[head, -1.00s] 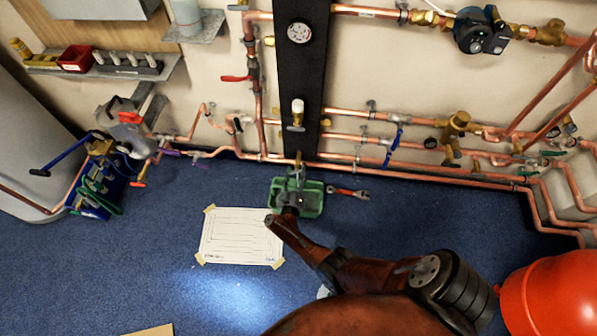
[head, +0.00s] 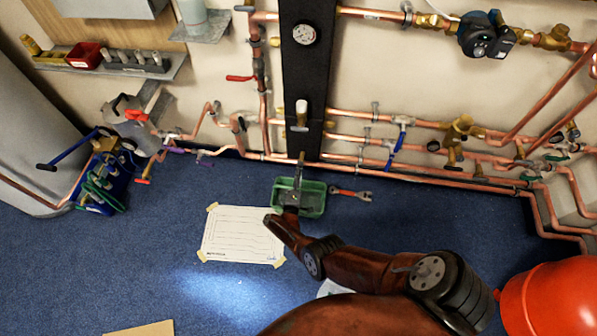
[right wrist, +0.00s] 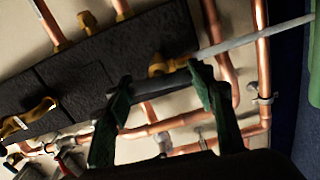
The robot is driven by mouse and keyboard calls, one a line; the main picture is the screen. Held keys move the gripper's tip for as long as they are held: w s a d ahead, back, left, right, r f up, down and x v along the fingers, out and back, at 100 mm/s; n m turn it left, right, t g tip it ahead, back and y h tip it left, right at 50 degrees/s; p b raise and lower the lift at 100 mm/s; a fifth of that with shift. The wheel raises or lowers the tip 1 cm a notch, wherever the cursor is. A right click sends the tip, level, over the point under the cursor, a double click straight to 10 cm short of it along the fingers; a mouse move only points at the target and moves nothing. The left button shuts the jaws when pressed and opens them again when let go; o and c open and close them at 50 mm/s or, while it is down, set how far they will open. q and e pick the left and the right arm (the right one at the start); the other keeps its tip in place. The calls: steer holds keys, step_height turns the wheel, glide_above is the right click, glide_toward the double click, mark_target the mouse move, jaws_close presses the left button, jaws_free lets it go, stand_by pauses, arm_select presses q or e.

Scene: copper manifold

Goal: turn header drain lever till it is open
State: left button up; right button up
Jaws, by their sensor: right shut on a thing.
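The header drain lever (right wrist: 160,82) seems to be the dark bar between my right fingertips in the right wrist view, just below a brass fitting (right wrist: 165,66). A pale grey tube (right wrist: 250,38) runs off to the right from that fitting. My right gripper (right wrist: 161,79), with dark green fingers, is shut on the lever. In the head view my right gripper (head: 297,180) is at the foot of the black panel (head: 303,75), above the green tray. The lever is too small and covered there to make out how far it is turned. My left gripper is not in view.
Copper pipes (head: 430,172) run along the wall on both sides. The green tray (head: 317,200) lies on the blue floor beside a red-handled wrench (head: 352,193). A taped paper sheet (head: 240,236) lies left of it. A red rounded object (head: 545,295) stands at the lower right.

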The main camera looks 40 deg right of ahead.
steer(key=shift+w+n, duration=0.1)
steer(key=shift+n, duration=0.4)
steer(key=o, duration=1.2)
steer(key=shift+c, duration=0.2)
steer(key=shift+a, duration=0.15)
steer(key=v, duration=0.7)
